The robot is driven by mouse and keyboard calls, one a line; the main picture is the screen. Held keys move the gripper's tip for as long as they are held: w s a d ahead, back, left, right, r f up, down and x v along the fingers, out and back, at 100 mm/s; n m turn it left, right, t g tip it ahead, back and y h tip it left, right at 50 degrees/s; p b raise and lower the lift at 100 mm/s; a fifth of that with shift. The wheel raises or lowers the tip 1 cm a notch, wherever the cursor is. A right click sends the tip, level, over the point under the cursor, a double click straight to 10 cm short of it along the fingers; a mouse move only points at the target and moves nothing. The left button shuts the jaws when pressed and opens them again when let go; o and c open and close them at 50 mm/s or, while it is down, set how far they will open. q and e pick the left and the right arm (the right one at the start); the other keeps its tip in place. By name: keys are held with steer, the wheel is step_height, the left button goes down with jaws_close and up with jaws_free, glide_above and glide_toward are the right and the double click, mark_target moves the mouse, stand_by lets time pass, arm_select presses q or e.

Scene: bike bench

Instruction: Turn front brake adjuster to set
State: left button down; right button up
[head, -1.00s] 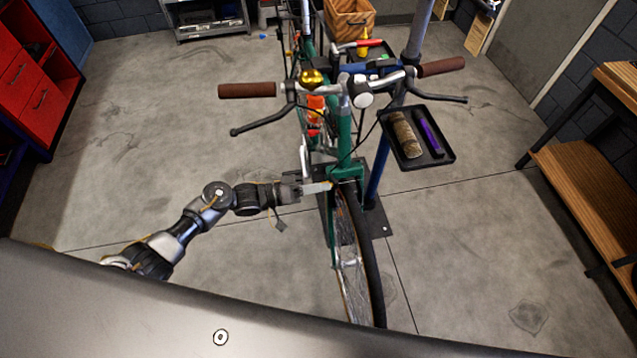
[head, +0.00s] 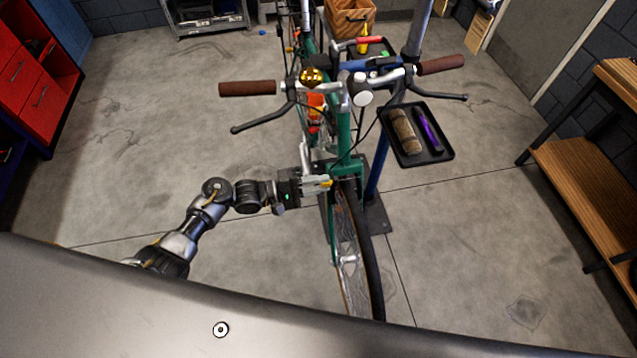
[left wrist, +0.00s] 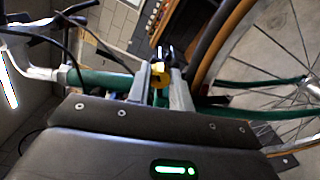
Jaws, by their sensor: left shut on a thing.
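The green bike stands with its front wheel (head: 362,265) toward me. My left gripper (head: 322,184) reaches in from the left to the front brake area, just above the front tyre. In the left wrist view, my left gripper (left wrist: 160,72) is shut on a small yellow part (left wrist: 160,80), which looks like the front brake adjuster. A little yellow also shows at the fingertips in the head view. The fingers hide part of it, and I cannot read its turn setting. My right gripper is not in view.
The handlebar with brown grips (head: 247,89) and brake levers (head: 262,118) is above and behind the gripper. A black tray (head: 437,157) with a brown roll and a purple item is at the right. A wooden bench (head: 600,160) stands far right. The floor at left is clear.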

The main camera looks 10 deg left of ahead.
arm_select(q)
steer(key=shift+n, duration=1.2)
steer(key=c, duration=1.3)
jaws_free()
steer(key=shift+o, duration=0.2)
steer(key=b+v, duration=0.3)
steer(key=v, duration=0.7)
steer(key=shift+s+a, duration=0.2)
steer(key=shift+a, duration=0.1)
